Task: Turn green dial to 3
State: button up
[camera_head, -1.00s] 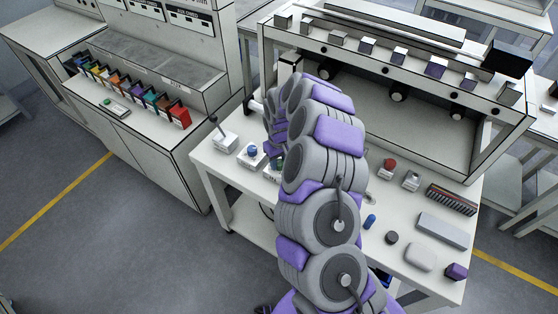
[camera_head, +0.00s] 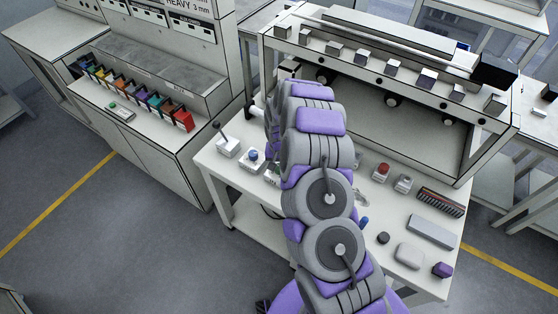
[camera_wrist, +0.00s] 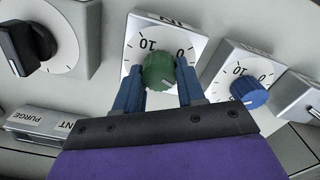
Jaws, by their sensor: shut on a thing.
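The green dial (camera_wrist: 160,71) sits on a white square plate (camera_wrist: 139,34) printed with a scale; "10" is at its upper left and "0" at its right. My gripper (camera_wrist: 159,75) has its two blue fingers on either side of the dial, shut on it. The dial's pointer mark is not clear, so I cannot tell its setting.
A blue dial (camera_wrist: 249,92) stands close on the right in the wrist view, and a black rotary knob (camera_wrist: 27,47) on the left. In the head view, a lever box (camera_head: 228,146), a red button (camera_head: 381,171) and several small parts share the white table (camera_head: 237,191).

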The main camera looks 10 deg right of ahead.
aim_at(279, 166)
jog(key=shift+m+p, duration=1.25)
jog(key=shift+m, duration=0.25)
jog(key=o, duration=1)
jog(key=shift+o, duration=0.2)
notch_tip(279, 166, up, 17)
jog(key=shift+r+p, duration=0.15)
jog(key=shift+p, duration=0.25)
